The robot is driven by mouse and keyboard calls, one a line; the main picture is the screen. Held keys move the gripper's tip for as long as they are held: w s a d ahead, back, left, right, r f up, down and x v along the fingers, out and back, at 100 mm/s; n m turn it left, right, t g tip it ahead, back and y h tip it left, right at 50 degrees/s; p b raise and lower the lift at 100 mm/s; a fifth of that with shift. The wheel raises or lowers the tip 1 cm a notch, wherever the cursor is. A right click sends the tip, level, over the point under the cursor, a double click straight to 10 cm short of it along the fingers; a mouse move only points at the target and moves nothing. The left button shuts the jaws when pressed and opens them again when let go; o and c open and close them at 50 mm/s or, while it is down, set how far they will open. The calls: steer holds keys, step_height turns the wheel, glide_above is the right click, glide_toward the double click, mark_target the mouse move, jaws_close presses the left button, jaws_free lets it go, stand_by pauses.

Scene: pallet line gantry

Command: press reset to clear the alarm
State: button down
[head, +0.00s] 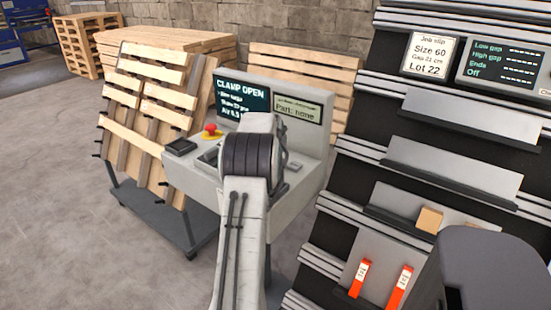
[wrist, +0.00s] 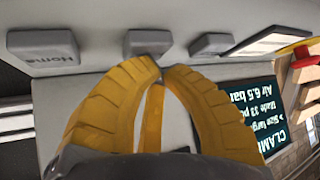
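The control console (head: 190,177) stands ahead with a dark screen (head: 242,100) reading "CLAMP OPEN". My arm covers much of its button panel in the head view, and my gripper is hidden there. In the wrist view my gripper (wrist: 162,72) has its yellow fingers closed together at the tips, with nothing between them. The tips are at the lower edge of an unlabelled-looking grey button (wrist: 149,42); I cannot tell whether they touch. A grey button marked "Home" (wrist: 43,52) is to the left, another grey button (wrist: 211,44) to the right. No reset label is readable.
A red mushroom button on yellow (head: 210,131) and a dark pad (head: 181,147) sit at the console's left. A small screen (head: 297,111) reads "Part: none". Pallets (head: 150,115) stand behind. A rack (head: 440,147) stands close on the right. Floor at left is clear.

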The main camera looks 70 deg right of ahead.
steer(key=shift+f+b, duration=0.3)
steer(key=shift+f, duration=0.1)
steer(key=shift+r, duration=0.1)
stand_by(0.6)
steer(key=shift+r+p, duration=0.7)
steer(key=shift+r, duration=0.15)
steer(key=shift+r+p, duration=2)
steer(key=shift+r, duration=0.55)
